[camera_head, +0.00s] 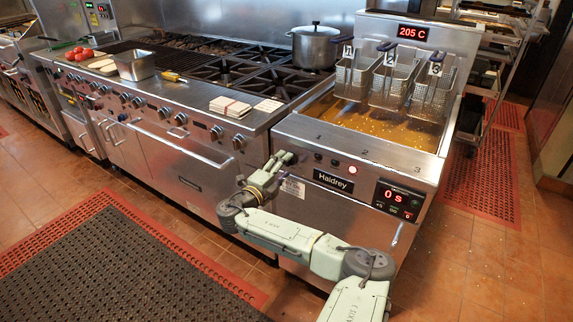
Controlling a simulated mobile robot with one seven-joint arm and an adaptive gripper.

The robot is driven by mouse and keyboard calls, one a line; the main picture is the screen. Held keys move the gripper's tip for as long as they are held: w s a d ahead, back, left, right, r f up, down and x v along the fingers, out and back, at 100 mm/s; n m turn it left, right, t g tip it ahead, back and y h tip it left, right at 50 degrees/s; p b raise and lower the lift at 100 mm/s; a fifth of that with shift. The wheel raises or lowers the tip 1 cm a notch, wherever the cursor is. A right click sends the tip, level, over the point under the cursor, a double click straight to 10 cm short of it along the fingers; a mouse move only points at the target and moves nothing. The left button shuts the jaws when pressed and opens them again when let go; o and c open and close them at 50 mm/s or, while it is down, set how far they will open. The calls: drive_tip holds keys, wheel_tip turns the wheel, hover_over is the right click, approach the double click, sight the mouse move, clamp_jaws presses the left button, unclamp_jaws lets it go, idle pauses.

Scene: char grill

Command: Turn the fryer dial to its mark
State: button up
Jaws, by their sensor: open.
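The fryer (438,160) is the steel unit at the right, with oil, three baskets and a "Haidrey" plate on its front. Its front panel has small dark controls (319,157) left of a lit red light (352,169). I cannot make out which of these is the dial, and its mark is too small to see. My gripper (291,157) is open and empty, at the left end of this panel, pointing right. It appears apart from the dark controls. It may hide part of the panel behind it.
A timer panel (398,200) reads 0s and an upper display (412,33) reads 205 C. The range (170,150) with its row of knobs adjoins at left. A pot (315,47) stands on it. Floor mats (110,255) lie in front.

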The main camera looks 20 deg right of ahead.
drive_tip(key=v, duration=0.9)
drive_tip(key=shift+s+a, duration=0.3)
